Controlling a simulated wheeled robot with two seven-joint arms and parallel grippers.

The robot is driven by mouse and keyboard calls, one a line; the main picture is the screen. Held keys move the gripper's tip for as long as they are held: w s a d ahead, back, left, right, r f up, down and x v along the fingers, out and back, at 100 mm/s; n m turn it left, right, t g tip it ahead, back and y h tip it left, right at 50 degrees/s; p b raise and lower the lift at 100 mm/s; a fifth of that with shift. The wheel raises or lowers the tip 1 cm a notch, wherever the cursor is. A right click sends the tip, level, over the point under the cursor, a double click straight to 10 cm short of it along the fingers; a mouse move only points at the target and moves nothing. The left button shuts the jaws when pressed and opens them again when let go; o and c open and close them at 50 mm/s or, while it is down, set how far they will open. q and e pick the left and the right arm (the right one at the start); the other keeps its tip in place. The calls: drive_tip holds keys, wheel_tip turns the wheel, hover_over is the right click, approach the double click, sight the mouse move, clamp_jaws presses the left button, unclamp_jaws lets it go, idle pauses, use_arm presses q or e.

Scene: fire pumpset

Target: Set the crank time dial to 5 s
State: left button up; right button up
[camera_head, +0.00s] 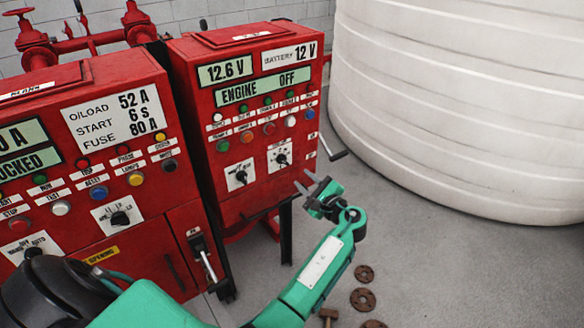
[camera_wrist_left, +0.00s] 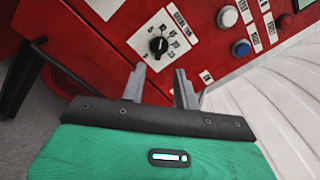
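The engine panel (camera_head: 215,150) is a red cabinet whose display reads "ENGINE OFF". Two black dials on white plates sit low on its front: a left dial (camera_head: 241,176) and a right dial (camera_head: 281,158). My right gripper is out of view.
Another red cabinet (camera_head: 75,140) with buttons and dials stands at the left. A lever (camera_head: 331,150) sticks out of the engine panel's right side. A big white tank (camera_head: 470,100) fills the right. Rusty flanges (camera_head: 363,299) lie on the floor.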

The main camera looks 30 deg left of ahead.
sight(285, 163)
use_arm(q)
drive_tip(key=b+x, duration=0.1)
drive_tip(key=x, duration=0.7)
drive_tip(key=shift+w+a, duration=0.2)
drive_tip(key=shift+a, duration=0.05)
clamp_jaws()
